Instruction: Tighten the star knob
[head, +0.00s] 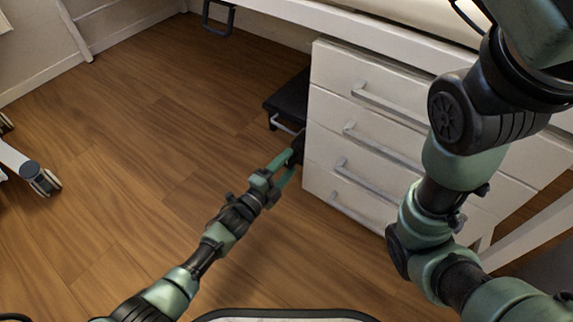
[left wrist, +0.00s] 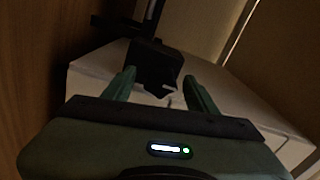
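A dark, blocky part, which may be the star knob (head: 298,147), sits beside the left edge of the white drawer unit. It also shows in the left wrist view (left wrist: 155,62) as a black lump just beyond my fingertips. Its star shape cannot be made out. My left gripper (head: 288,164) points at it with its two green fingers apart. In the left wrist view the fingertips (left wrist: 160,78) stand on either side of its near end, and I see no clear grip on it. My right arm fills the right side of the head view, but its gripper is out of frame.
The white drawer unit (head: 325,104) with several grey handles stands under a white desk (head: 385,32), close to my left gripper. A black platform (head: 288,98) is behind it. A caster leg (head: 38,178) is at far left. The wooden floor (head: 150,130) between is clear.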

